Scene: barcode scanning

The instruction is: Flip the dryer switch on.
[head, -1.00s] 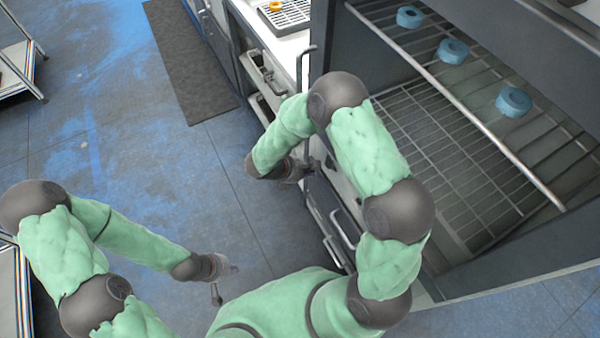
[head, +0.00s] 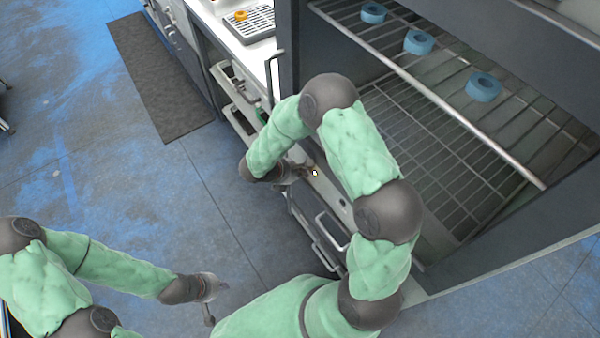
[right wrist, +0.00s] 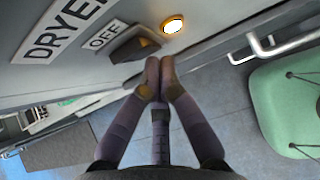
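In the head view my right gripper (head: 305,170) is at the dryer's front panel (head: 328,192). My left gripper (head: 217,303) is open and empty above the floor.
The open dryer chamber (head: 440,150) has wire racks with blue rings (head: 484,87) on the upper one. A metal handle (head: 332,228) sticks out below the panel. A counter with a tray (head: 250,25) stands behind. The floor at left is clear around a dark mat (head: 160,75).

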